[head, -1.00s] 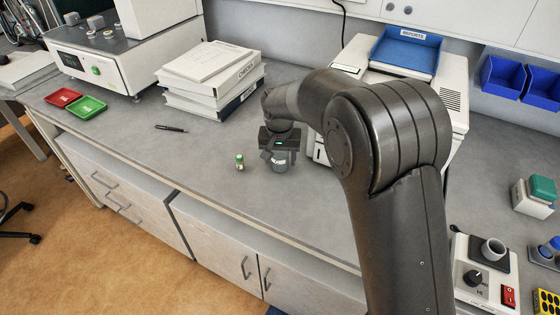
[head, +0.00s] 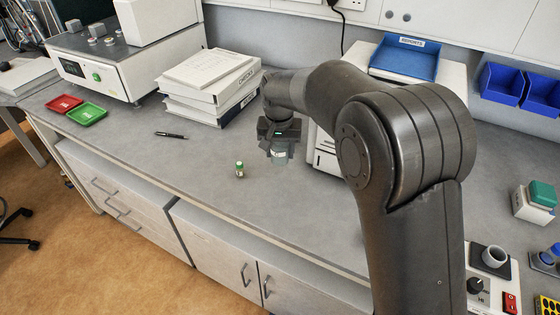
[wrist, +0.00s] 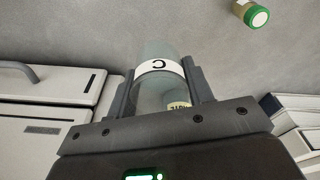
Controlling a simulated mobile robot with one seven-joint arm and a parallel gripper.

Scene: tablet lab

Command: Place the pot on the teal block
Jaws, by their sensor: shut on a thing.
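The pot (head: 279,155) is a greyish see-through jar with a white band marked "C". My gripper (head: 279,143) is shut on it and seems to hold it just above the bench. In the wrist view the pot (wrist: 157,80) sits between both fingers (wrist: 160,95), with a second cream label partly hidden low on it. A teal block (head: 542,193) sits on a white box at the far right of the head view, well away from my gripper.
White binders (head: 210,85) and a pen (head: 171,135) lie further left. A white machine (head: 325,150) stands close behind the gripper. A device with a grey cup (head: 494,257) is at lower right.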

